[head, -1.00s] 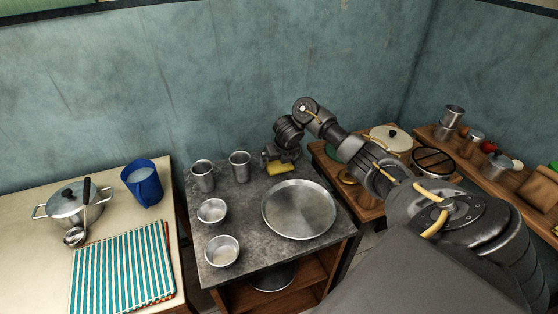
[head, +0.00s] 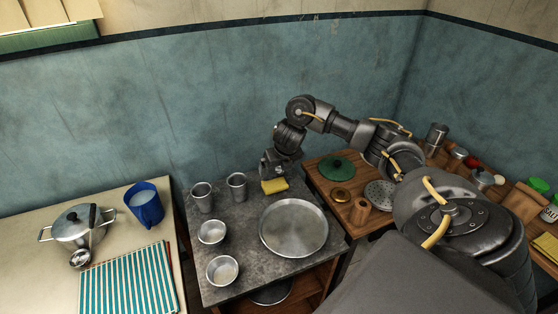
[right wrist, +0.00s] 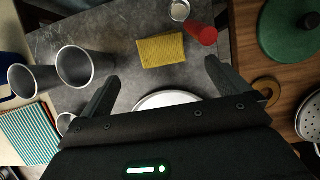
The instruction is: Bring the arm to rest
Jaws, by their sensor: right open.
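My right gripper (head: 272,168) is over the back edge of the dark grey table, just above and behind a yellow cloth or sponge (head: 275,187) in the head view. In the right wrist view its two fingers are spread wide, with nothing between them, and the yellow piece (right wrist: 160,51) lies on the table beyond the fingertips. The right arm reaches in from the lower right and hides part of the right-hand wooden table. My left gripper is not in view.
The grey table (head: 222,240) holds metal cups (head: 237,186), small bowls (head: 222,270) and a round tray (head: 294,228). A red item (right wrist: 202,34) stands near the yellow piece. A green lid (head: 336,167) is on the right. A pot (head: 76,224) and blue jug (head: 146,207) stand left.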

